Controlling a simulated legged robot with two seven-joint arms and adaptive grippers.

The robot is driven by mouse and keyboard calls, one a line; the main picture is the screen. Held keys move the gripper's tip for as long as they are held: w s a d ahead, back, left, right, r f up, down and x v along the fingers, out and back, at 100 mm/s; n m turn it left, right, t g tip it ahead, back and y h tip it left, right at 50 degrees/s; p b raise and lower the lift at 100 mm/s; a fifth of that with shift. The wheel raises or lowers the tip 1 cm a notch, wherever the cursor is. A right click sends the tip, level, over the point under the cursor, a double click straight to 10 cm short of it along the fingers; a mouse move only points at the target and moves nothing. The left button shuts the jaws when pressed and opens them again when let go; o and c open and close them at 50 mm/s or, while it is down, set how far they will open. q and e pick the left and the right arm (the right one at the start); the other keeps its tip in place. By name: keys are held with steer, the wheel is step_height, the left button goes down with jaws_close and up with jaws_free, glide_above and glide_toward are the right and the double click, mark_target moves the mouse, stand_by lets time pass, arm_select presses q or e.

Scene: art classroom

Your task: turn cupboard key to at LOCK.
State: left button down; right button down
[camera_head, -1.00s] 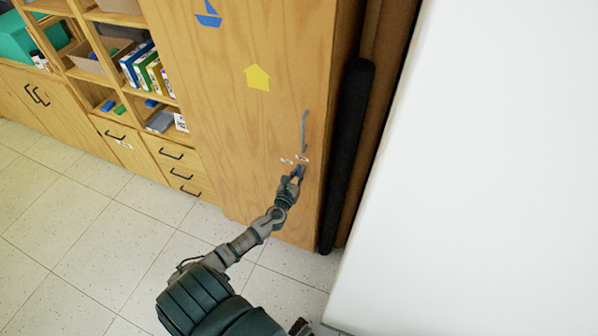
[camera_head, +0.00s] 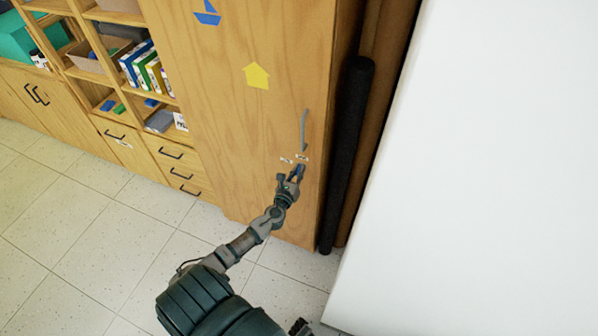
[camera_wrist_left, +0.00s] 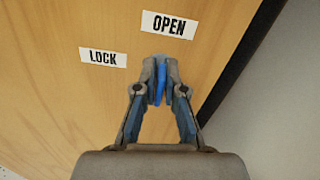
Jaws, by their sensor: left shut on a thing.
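The tall wooden cupboard (camera_head: 262,130) stands in the middle of the head view, with a grey vertical handle (camera_head: 304,130) near its right edge. In the left wrist view its door carries an OPEN label (camera_wrist_left: 168,25) and a LOCK label (camera_wrist_left: 103,57) to the left. A blue key (camera_wrist_left: 160,84) is between the fingertips, just below the OPEN label. My left gripper (camera_wrist_left: 161,75) is shut on the key at the door; it also shows below the handle in the head view (camera_head: 296,174). The keyhole is hidden behind the fingers.
A dark upright roll (camera_head: 346,155) leans beside the cupboard's right side. A large white surface (camera_head: 470,180) fills the right. Open shelves (camera_head: 125,55) with books and boxes stand at left, above drawers (camera_head: 178,170). The tiled floor (camera_head: 80,230) is clear.

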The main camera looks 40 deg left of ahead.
arm_select(q)
steer(key=shift+w+a+r+n, duration=0.1)
steer(key=shift+r+n, duration=0.2)
steer(key=shift+r, duration=0.2)
stand_by(0.9)
steer(key=c, duration=1.3)
jaws_free()
steer(key=shift+s+d+f, duration=0.25)
steer(key=shift+s, duration=0.1)
steer(key=v, duration=1.1)
steer(key=shift+s+d+r, duration=0.1)
steer(key=shift+s+r, duration=0.1)
steer(key=shift+s, duration=0.15)
